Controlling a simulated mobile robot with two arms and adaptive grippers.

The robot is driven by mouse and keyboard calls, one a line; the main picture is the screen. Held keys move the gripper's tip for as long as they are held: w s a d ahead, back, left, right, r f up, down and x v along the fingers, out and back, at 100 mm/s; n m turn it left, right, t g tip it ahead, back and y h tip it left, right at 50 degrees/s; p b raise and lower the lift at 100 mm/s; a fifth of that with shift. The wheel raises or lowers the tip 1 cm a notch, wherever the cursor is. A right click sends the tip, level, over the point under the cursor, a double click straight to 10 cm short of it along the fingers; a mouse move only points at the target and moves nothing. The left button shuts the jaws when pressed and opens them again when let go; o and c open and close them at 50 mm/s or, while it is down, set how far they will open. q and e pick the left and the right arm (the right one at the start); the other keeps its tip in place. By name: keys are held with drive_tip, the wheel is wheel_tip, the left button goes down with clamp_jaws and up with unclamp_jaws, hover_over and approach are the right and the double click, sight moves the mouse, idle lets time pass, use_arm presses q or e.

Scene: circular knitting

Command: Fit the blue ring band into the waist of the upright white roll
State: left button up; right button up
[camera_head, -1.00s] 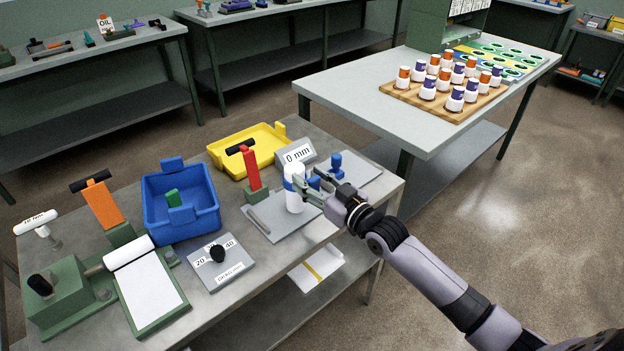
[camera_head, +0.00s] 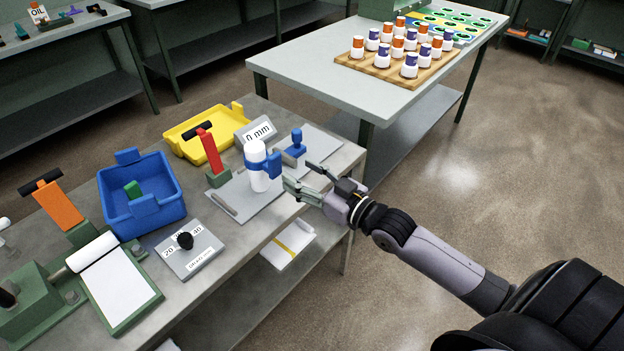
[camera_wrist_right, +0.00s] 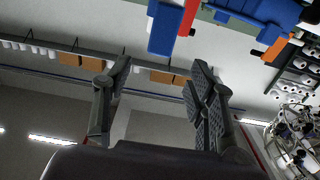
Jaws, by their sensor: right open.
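The white roll (camera_head: 257,180) stands upright on a grey plate near the table's right end. The blue ring band (camera_head: 275,166) sits at the roll's mid-height. Its blue shows across the roll's front and bulges on the right side; the back of the roll is hidden, so I cannot tell whether it goes all the way around. My right gripper (camera_head: 306,184) is open and empty, to the right of the roll and apart from it. Its two spread fingers also show in the right wrist view (camera_wrist_right: 158,105) with nothing between them. My left gripper is not in view.
A red-handled stand (camera_head: 211,152), a "0 mm" block (camera_head: 256,132) and a blue-topped post (camera_head: 297,141) stand close around the roll. A blue bin (camera_head: 150,216), yellow tray (camera_head: 190,146) and dial plate (camera_head: 191,252) lie left. Open floor lies right of the table.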

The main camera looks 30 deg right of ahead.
drive_tip(key=shift+v, duration=1.25)
